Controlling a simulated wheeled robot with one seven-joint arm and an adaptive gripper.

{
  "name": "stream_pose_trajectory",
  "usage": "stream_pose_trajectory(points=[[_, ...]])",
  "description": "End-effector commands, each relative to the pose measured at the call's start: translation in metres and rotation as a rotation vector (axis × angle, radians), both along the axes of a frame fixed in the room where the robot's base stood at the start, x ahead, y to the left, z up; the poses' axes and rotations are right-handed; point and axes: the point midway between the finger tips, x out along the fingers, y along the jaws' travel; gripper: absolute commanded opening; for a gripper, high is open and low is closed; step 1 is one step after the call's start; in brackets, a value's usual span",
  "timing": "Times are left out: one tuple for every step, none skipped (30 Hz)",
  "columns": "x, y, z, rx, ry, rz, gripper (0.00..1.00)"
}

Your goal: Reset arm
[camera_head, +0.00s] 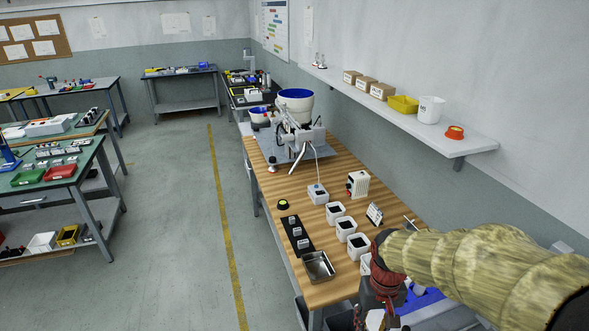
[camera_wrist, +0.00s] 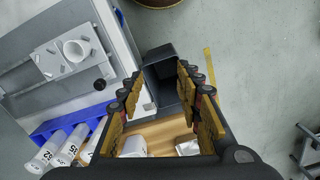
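My arm in its tan sleeve reaches in from the right edge of the head view, with a red wrist section below its end. My gripper (camera_wrist: 160,78) shows in the wrist view with its two dark, tan-padded fingers spread apart and nothing between them. It hangs above the near end of the wooden workbench (camera_head: 318,217). In the head view the gripper is at the bottom edge, partly cut off, and its fingers cannot be made out there.
White boxes (camera_head: 345,229), a metal tray (camera_head: 318,266) and a black strip of parts (camera_head: 297,236) stand on the bench. A wall shelf (camera_head: 400,116) runs above it. In the wrist view a dark bin (camera_wrist: 162,75) lies beyond the fingers. The aisle floor (camera_head: 175,220) is clear.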

Motion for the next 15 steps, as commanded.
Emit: stream_pose_trajectory(points=[[-0.011, 0.000, 0.017, 0.000, -0.030, -0.002, 0.35], [-0.018, 0.000, 0.026, 0.000, -0.045, -0.004, 0.35], [-0.027, 0.000, 0.037, 0.000, -0.067, -0.006, 0.35], [-0.034, 0.000, 0.046, 0.000, -0.085, -0.007, 0.35], [-0.041, 0.000, 0.054, 0.000, -0.104, -0.009, 0.35], [-0.050, 0.000, 0.064, 0.001, -0.129, -0.011, 0.35], [-0.057, 0.000, 0.071, 0.001, -0.149, -0.012, 0.35], [-0.064, 0.000, 0.078, 0.001, -0.168, -0.013, 0.35], [-0.072, 0.000, 0.087, 0.001, -0.196, -0.014, 0.35], [-0.078, 0.000, 0.094, 0.001, -0.218, -0.015, 0.35], [-0.085, 0.000, 0.100, 0.001, -0.241, -0.015, 0.35], [-0.092, 0.000, 0.108, 0.002, -0.272, -0.016, 0.35], [-0.097, 0.000, 0.115, 0.002, -0.296, -0.016, 0.35], [-0.102, 0.000, 0.120, 0.002, -0.319, -0.016, 0.35], [-0.108, 0.000, 0.128, 0.002, -0.350, -0.016, 0.35]])
